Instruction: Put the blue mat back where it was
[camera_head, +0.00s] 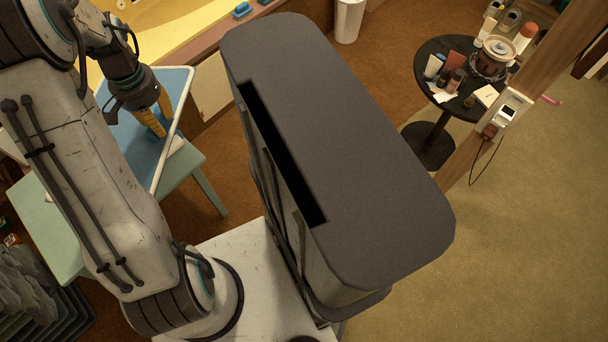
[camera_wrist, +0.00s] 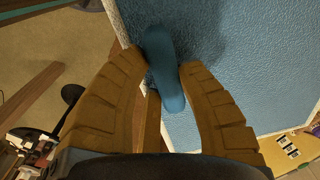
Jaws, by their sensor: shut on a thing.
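The blue mat (camera_head: 128,135) is a flat blue panel with a pale rim, at the left over the pale green table. In the wrist view its textured blue face (camera_wrist: 245,60) fills the right, its pale rim running between my fingers. My gripper (camera_head: 154,120) is over the mat in the head view. In the wrist view my gripper (camera_wrist: 165,95) has its tan fingers closed around a smooth, long blue piece (camera_wrist: 160,50) at the mat's edge. I cannot tell whether this piece is part of the mat. The fingertip contact is partly hidden.
The pale green table (camera_head: 190,165) is under the mat. The yellow tub (camera_head: 180,25) is behind, with blue items (camera_head: 242,10) on its ledge. A round black table (camera_head: 440,115) with bottles stands at the right by a wooden post. Carpet (camera_head: 520,240) at the right is clear.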

